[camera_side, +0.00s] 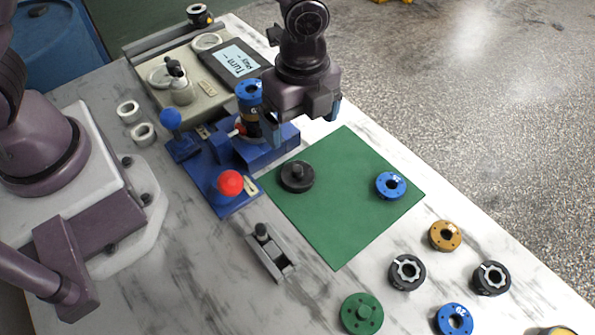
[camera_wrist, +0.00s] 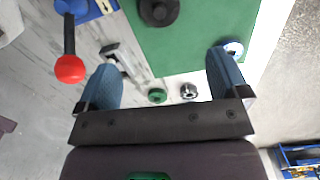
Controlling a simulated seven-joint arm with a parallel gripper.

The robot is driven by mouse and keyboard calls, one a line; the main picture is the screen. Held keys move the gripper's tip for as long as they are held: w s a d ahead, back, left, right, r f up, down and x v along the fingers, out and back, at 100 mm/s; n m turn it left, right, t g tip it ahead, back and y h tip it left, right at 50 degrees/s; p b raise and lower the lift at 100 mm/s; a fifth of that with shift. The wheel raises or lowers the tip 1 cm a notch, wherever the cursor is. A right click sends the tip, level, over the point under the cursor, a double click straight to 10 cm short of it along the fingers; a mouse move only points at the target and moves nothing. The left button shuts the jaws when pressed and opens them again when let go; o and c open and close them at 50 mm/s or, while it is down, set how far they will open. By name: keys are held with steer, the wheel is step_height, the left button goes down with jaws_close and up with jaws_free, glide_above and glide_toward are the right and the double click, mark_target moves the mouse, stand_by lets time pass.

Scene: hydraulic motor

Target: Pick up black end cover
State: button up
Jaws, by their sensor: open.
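My gripper (camera_side: 306,122) is above the table, near the blue fixture and up and behind the cover in the side view. In the wrist view its two blue fingers (camera_wrist: 164,80) are wide apart with nothing between them.
A blue fixture (camera_side: 215,170) with a red-ball lever (camera_side: 230,183) stands left of the mat. A blue ring (camera_side: 390,185) lies on the mat's right. A grey clamp block (camera_side: 270,252), a green cover (camera_side: 362,313) and several ring parts lie in front. The mat's middle is clear.

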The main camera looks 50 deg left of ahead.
steer(key=m, duration=0.1)
glide_above(298, 168)
steer(key=f, duration=0.7)
steer(key=shift+w+d+f, duration=0.1)
steer(key=shift+d+f, duration=0.1)
steer(key=shift+d, duration=0.05)
steer(key=shift+a+f, duration=0.15)
steer(key=shift+f, duration=1.2)
steer(key=shift+a+f, duration=0.1)
steer(key=shift+f, duration=1.25)
steer(key=shift+c, duration=0.3)
steer(key=c, duration=1)
steer(key=shift+c, duration=0.2)
steer(key=shift+r, duration=0.1)
step_height(298, 168, up, 10)
steer(key=shift+f, duration=0.1)
